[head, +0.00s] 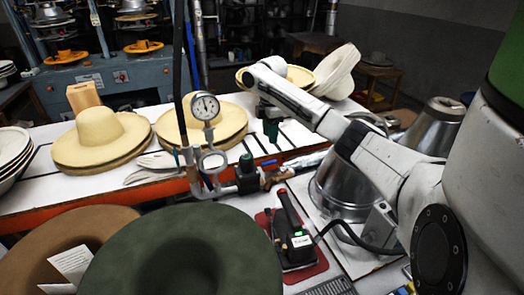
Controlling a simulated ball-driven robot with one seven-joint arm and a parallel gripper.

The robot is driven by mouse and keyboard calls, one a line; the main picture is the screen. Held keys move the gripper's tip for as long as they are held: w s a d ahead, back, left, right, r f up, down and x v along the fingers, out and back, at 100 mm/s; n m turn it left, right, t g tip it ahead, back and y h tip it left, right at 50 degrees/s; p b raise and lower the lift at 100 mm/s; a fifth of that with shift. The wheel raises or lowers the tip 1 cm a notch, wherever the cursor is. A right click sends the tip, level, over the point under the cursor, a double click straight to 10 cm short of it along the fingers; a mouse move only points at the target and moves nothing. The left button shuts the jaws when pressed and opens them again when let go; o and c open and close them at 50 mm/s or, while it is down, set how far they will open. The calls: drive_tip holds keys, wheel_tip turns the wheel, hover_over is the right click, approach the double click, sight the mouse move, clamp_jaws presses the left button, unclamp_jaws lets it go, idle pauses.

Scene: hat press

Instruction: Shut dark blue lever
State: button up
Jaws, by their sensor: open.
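A small dark blue lever (268,163) shows in the head view, just above a brass valve (277,177) on the pipework in the middle. It looks close to in line with the pipe, but it is too small to tell its exact angle. My gripper (271,138) points down over the white table, above the lever in the picture and apart from it. It is open, and I see nothing held in it. Its fingers are small and dark here.
A pressure gauge (205,107) on upright pipes stands left of the valve. Straw hats (98,138) lie on the white table behind. Felt hats (185,255) fill the front left. A metal hat form (345,187) stands right of the valve, beneath my arm.

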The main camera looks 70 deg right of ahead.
sight(270, 161)
wheel_tip(270, 161, down, 11)
drive_tip(key=shift+r+p, duration=0.15)
drive_tip(key=shift+p, duration=0.45)
drive_tip(key=shift+c, duration=0.3)
clamp_jaws()
